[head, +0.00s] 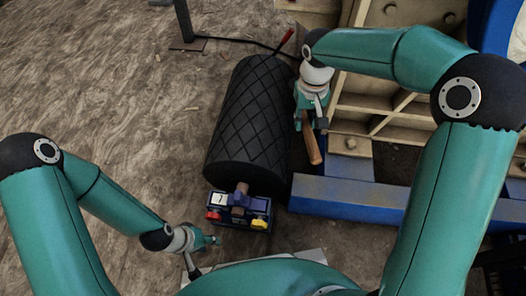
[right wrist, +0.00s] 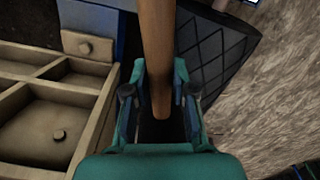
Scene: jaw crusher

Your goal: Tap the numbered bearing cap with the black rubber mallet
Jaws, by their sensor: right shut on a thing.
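My right gripper (head: 312,122) is shut on a wooden handle (head: 312,148), beside the right side of the black drum. In the right wrist view the handle (right wrist: 157,50) runs up between my right fingers (right wrist: 160,105) and out of the top edge. I take it as the mallet's; no mallet head can be made out.
The black ribbed drum (head: 250,115) fills the middle. A red-handled bar (head: 286,40) lies at its far end. A beige ribbed frame (head: 375,110) and a blue beam (head: 390,198) stand to the right. The brown floor (head: 110,90) at left is mostly clear.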

